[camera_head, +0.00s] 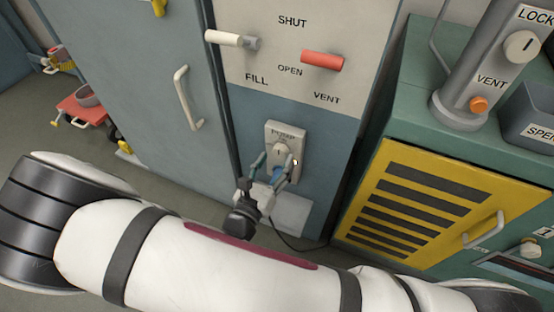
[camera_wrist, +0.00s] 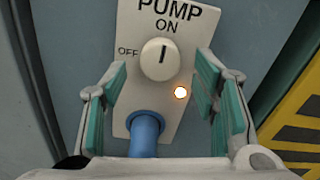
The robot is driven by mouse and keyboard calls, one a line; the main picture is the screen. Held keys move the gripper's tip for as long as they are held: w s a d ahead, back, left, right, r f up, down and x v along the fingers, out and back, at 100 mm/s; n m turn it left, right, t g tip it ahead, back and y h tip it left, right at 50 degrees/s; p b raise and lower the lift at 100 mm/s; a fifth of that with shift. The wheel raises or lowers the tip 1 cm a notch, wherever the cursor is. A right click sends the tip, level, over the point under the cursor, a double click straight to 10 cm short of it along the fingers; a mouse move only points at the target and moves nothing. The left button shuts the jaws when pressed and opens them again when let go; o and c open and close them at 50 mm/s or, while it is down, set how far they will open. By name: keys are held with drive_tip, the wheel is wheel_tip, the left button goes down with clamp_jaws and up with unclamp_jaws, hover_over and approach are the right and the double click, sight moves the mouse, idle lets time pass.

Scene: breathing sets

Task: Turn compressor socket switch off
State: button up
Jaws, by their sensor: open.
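The socket plate (camera_wrist: 134,20), marked PUMP with ON and OFF, is on the blue-grey panel; it also shows in the head view (camera_head: 287,130). Its round white switch knob (camera_wrist: 160,60) has a dark line pointing up towards ON, with OFF to its left. A small light (camera_wrist: 180,93) below right of the knob glows. A blue plug (camera_wrist: 146,130) is in the lower part of the plate. My gripper (camera_head: 274,166) is open, its teal-padded fingers either side of the knob in the wrist view (camera_wrist: 160,77). I see no clear contact with it.
A white lever (camera_head: 231,40) at FILL and a red lever (camera_head: 322,60) at VENT stick out above the socket. A door handle (camera_head: 187,97) is at left. A green and yellow cabinet (camera_head: 400,165) stands close at right. A dark cable (camera_head: 290,244) hangs below.

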drive_tip(key=shift+x, duration=0.85)
drive_tip(key=shift+c, duration=0.3)
drive_tip(key=c, duration=1.1)
